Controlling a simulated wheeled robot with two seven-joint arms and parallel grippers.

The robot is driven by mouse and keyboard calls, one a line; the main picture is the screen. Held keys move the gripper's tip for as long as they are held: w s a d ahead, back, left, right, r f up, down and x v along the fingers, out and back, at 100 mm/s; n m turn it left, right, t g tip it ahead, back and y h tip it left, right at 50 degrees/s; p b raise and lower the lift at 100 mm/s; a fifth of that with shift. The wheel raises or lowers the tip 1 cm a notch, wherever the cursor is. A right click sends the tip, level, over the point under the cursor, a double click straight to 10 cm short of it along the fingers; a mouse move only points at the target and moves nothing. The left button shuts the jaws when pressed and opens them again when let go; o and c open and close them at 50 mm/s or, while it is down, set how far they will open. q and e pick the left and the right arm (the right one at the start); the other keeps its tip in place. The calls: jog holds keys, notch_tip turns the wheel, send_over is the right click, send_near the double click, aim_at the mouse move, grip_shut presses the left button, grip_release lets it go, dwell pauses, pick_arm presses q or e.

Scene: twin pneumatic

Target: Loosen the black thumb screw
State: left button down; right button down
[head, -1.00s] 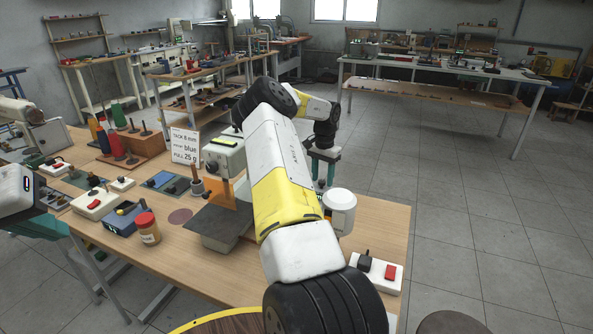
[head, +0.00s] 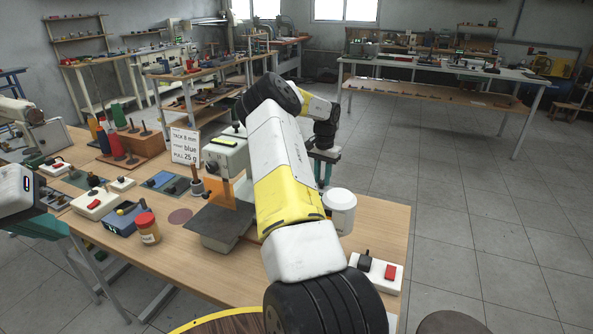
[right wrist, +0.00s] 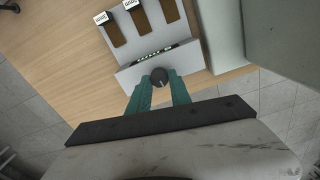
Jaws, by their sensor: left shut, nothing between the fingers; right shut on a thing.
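The black thumb screw (right wrist: 159,77) shows in the right wrist view as a round dark knob with a light mark, at the edge of a pale grey device (right wrist: 160,60). My right gripper (right wrist: 160,88) has its teal fingers on both sides of the knob and is shut on it. In the head view the knob is hidden, and only part of the right gripper (head: 326,168) shows beyond my forearm. My left gripper (head: 40,225) is at the far left edge, partly cut off, shut and away from the screw.
A pale machine with an orange front (head: 226,160) stands by a sign (head: 185,145) on the wooden bench (head: 370,225). A white jar (head: 340,212), a switch box (head: 376,272) and a red-lidded jar (head: 148,229) stand nearby. My right arm crosses above the bench.

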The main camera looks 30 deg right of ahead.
aim_at(321, 180)
jog(key=n, duration=0.6)
jog(key=shift+n, duration=0.4)
jog(key=n, duration=0.5)
jog(key=shift+a+n, duration=0.15)
jog(key=shift+n, duration=0.15)
jog(key=c, duration=1.2)
grip_release()
jog(key=shift+r, duration=3.9)
